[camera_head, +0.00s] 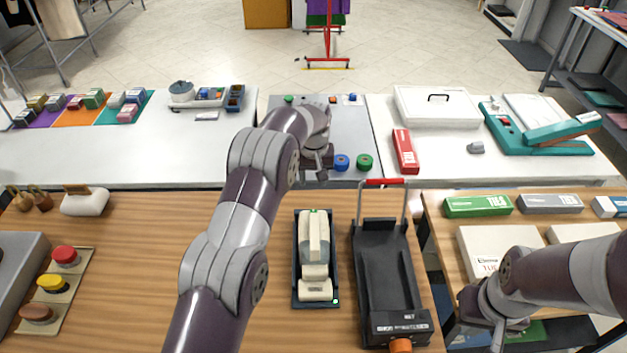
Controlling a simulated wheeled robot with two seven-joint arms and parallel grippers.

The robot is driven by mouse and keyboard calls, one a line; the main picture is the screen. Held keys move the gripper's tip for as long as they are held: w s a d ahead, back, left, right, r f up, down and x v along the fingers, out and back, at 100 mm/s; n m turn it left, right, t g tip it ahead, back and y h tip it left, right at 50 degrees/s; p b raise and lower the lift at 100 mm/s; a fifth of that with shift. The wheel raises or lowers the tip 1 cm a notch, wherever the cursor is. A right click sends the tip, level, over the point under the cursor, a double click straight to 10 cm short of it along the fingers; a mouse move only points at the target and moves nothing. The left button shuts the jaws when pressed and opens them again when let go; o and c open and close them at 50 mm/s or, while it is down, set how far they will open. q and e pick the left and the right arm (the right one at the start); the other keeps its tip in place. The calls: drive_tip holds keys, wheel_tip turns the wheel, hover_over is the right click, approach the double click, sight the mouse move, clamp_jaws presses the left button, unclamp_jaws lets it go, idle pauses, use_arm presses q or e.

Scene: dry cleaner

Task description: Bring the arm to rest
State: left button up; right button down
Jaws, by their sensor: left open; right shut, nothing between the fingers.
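My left arm reaches from the bottom edge up over the wooden counter. Its gripper (320,168) is open and empty, above the near part of the grey mat (350,120) on the far table. A blue roll (341,162) and a green roll (365,162) stand just right of it, apart from the fingers as far as I can tell. My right arm comes in from the right edge. Its gripper (497,328) points down at the lower right, by the front of the right-hand shelf, shut with nothing held. Its fingertips are partly hard to make out.
A black tray cart (385,265) with a red handle and a dark tray (333,285) with a cream device lie between the arms. A red box (405,151), a white case (437,108) and a teal press (545,135) stand at the back right. The counter's left-middle is clear.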

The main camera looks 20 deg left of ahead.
use_arm(q)
drive_tip(key=shift+w, duration=0.1)
idle(0.3)
drive_tip(key=shift+m+g, duration=0.3)
drive_tip(key=shift+m, duration=0.5)
drive_tip(key=s+f, duration=0.4)
drive_tip(key=s, duration=0.1)
drive_tip(key=shift+s+d, duration=0.1)
drive_tip(key=shift+d, duration=0.05)
drive_tip(key=s+r+m+b, duration=0.1)
drive_tip(key=s+r, duration=0.2)
drive_tip(key=s, duration=1.1)
drive_tip(key=s+r+b, duration=0.2)
drive_tip(key=s+r, duration=0.2)
drive_tip(key=s, duration=1.1)
drive_tip(key=shift+r+m, duration=0.3)
drive_tip(key=shift+m, duration=0.1)
